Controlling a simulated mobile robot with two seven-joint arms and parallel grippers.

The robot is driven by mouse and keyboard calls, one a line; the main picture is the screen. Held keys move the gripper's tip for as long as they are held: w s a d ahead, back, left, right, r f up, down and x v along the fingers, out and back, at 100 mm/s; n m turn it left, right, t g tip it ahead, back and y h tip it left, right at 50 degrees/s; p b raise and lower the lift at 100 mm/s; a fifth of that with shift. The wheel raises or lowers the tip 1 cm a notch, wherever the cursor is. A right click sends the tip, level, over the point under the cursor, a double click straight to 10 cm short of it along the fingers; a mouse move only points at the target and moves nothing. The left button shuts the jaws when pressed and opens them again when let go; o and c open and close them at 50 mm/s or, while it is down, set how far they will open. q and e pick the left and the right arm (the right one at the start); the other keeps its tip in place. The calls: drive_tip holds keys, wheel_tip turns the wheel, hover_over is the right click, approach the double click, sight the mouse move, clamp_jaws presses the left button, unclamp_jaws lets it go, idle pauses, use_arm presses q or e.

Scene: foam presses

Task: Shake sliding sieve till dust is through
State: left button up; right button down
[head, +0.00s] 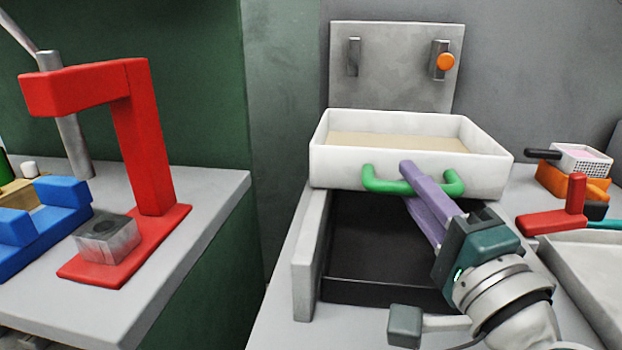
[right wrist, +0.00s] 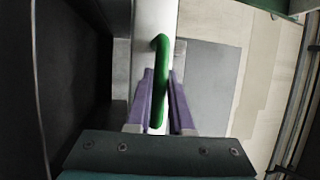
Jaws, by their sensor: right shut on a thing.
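The white sieve tray (head: 330,163) sits at the far end of its grey rails (head: 309,240), with a layer of beige dust (head: 395,142) inside it. A green handle (head: 382,185) is on its front wall. My right gripper (head: 408,176) is shut on the green handle, its purple fingers on both sides of the bar. The handle (right wrist: 159,85) also shows between the fingers in the right wrist view. A dark bin (head: 375,245) lies open below and in front of the sieve. My left gripper is not in view.
A red press (head: 140,130) and blue blocks (head: 45,210) are on the left bench. Right of the sieve are a small basket (head: 582,160), a red piece (head: 560,215) and a grey tray (head: 590,270).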

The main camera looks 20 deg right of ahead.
drive_tip(key=s+a+p, duration=0.1)
drive_tip(key=s+a, duration=0.3)
drive_tip(key=s, duration=0.3)
drive_tip(key=shift+a+p, duration=0.15)
drive_tip(key=shift+p, duration=0.15)
drive_tip(key=c, duration=0.8)
unclamp_jaws()
